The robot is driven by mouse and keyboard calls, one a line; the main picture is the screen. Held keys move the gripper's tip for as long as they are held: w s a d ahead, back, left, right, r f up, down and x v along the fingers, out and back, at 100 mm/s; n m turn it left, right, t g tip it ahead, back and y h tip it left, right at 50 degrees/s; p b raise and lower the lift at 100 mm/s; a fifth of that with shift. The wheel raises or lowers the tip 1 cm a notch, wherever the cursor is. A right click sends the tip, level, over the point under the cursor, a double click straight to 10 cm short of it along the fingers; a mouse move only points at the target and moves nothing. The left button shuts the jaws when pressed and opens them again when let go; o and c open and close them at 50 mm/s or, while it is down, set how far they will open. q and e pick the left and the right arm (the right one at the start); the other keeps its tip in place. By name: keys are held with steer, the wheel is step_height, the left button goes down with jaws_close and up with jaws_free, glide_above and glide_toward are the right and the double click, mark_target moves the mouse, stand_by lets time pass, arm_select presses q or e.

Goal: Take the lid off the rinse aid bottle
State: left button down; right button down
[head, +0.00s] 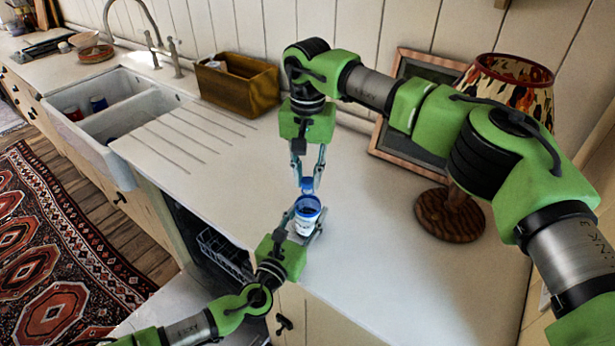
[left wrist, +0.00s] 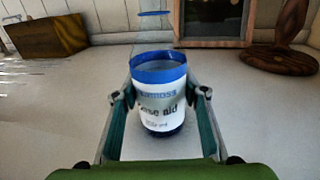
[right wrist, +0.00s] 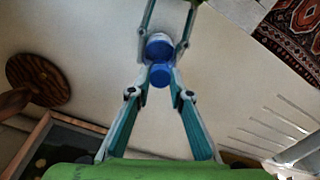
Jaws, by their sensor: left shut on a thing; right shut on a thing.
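The rinse aid bottle (head: 306,226) is white with a blue rim and blue lettering and stands upright near the counter's front edge. My left gripper (head: 304,214) is shut around its sides; the left wrist view shows the bottle (left wrist: 160,110) between both fingers, its open top facing up. The blue lid (head: 307,185) is in my right gripper (head: 307,180), above the bottle. In the left wrist view the lid (left wrist: 153,13) appears as a thin blue disc, with a clear gap over the rim. The right wrist view shows the lid (right wrist: 160,75) between the fingertips.
A lamp with a round wooden base (head: 450,214) and a leaning picture frame (head: 385,142) stand to the right and behind. A wooden box (head: 238,88) is at the back left, beside the double sink (head: 125,100). The counter right of the bottle is clear.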

mark_target(308, 180)
steer(key=shift+r, duration=0.7)
steer(key=shift+r, duration=2)
arm_select(q)
steer(key=c, duration=1.2)
jaws_free()
